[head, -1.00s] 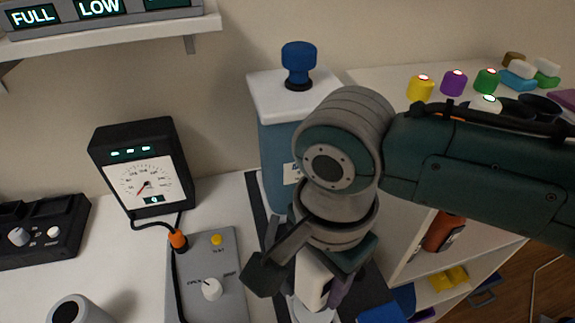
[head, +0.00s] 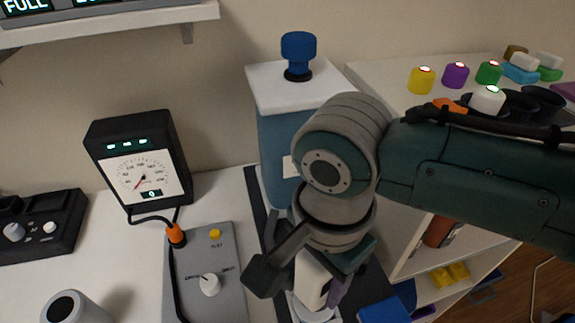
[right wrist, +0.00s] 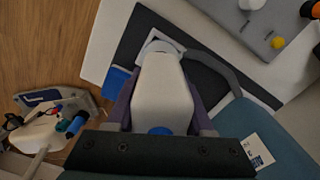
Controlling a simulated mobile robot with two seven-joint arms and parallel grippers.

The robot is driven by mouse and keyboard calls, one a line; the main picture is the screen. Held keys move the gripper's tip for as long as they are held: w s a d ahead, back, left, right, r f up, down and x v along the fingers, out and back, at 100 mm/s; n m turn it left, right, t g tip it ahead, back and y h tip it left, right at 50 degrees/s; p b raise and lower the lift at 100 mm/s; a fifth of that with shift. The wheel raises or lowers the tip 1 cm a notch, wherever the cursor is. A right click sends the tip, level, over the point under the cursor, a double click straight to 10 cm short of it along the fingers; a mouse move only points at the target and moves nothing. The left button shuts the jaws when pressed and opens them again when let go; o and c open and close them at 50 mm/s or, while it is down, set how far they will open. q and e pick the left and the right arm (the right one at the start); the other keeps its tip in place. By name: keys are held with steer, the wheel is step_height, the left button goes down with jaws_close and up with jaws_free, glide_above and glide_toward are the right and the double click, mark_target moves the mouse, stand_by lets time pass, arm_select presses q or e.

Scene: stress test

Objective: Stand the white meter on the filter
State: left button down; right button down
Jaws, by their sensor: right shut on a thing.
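My right gripper (head: 320,284) is shut on the white meter (head: 310,278), a pale tapered block, over the dark strip beside the blue-grey tank. In the right wrist view the white meter (right wrist: 162,88) sits between the two purplish fingers, with a blue spot at its near end. Just beyond it a pale round-and-square piece (right wrist: 155,46), probably the filter, lies on the dark strip. It shows in the head view below the gripper (head: 318,315), mostly hidden. I cannot tell whether meter and piece touch. My left gripper is not in view.
The blue-grey tank (head: 275,150) with white lid and blue knob stands close behind my right gripper. A black gauge (head: 140,165) and a grey control panel (head: 205,280) stand to the left. A blue block (head: 385,311) lies to the right. Coloured knobs stand on the right shelf.

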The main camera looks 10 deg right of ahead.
steer(key=shift+f+b, duration=0.3)
steer(key=shift+f, duration=0.2)
steer(key=shift+c, duration=1)
jaws_free()
steer(key=shift+r, duration=0.25)
step_height(320, 180, up, 10)
steer(key=shift+f+p, duration=0.2)
steer(key=shift+p, duration=0.85)
